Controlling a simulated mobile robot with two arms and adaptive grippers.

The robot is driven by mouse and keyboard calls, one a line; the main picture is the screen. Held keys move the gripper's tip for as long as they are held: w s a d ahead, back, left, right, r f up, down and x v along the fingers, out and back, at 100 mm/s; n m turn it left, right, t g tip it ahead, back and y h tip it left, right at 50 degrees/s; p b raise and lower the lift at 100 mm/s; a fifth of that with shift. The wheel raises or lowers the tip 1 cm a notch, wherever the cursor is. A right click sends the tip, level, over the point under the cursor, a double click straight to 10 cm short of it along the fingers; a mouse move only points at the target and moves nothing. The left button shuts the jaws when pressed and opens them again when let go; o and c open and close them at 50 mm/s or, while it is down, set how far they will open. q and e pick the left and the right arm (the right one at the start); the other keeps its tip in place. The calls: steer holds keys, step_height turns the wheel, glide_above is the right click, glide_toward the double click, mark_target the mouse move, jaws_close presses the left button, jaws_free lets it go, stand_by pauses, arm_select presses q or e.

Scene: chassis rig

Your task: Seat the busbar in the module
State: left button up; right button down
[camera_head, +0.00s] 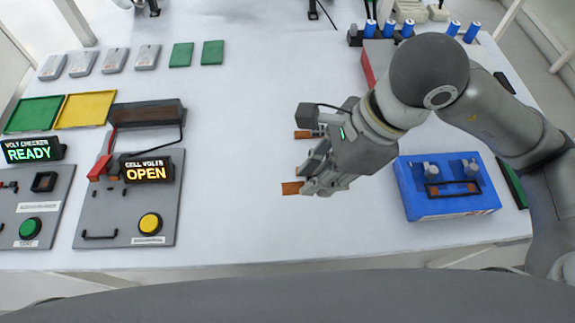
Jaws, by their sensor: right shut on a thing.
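My right gripper (314,175) is over the middle of the white table, fingers pointing left, shut on a copper busbar (291,188). The busbar's orange-brown end sticks out left of the fingertips; the fingers hide the rest. Another copper-coloured piece (303,135) shows just behind the gripper, partly covered by it; I cannot tell whether it is separate. The blue module (422,204) sits to the right of the gripper, apart from it, with two silver posts and a black frame on top. My left gripper is not in view.
On the left stand a grey panel with an OPEN display (149,168) and another with a READY display (28,150). Green (33,114) and yellow (85,109) trays lie behind. Blue cells (388,29) stand at the back right. The table's middle is clear.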

steer(key=shift+w+a, duration=0.1)
steer(key=shift+w, duration=0.15)
steer(key=w+f+p, duration=0.1)
steer(key=w+f, duration=0.2)
steer(key=w, duration=0.1)
steer(key=w+f+p, duration=0.1)
steer(key=w+f, duration=0.1)
steer(key=w, duration=0.2)
steer(key=w+f+p, duration=0.1)
steer(key=w+f, duration=0.2)
steer(key=w, duration=0.1)
steer(key=shift+w+a+f+p, duration=0.25)
steer(key=shift+a+f+p, duration=0.1)
steer(key=shift+w+f, duration=0.5)
steer(key=shift+f, duration=0.1)
step_height(320, 180, down, 2)
steer(key=shift+f+p, duration=0.1)
steer(key=shift+p, duration=0.75)
steer(key=shift+f, duration=0.35)
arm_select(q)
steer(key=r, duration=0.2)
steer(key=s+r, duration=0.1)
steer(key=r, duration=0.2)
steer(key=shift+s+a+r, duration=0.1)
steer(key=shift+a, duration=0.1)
arm_select(e)
steer(key=shift+f, duration=0.15)
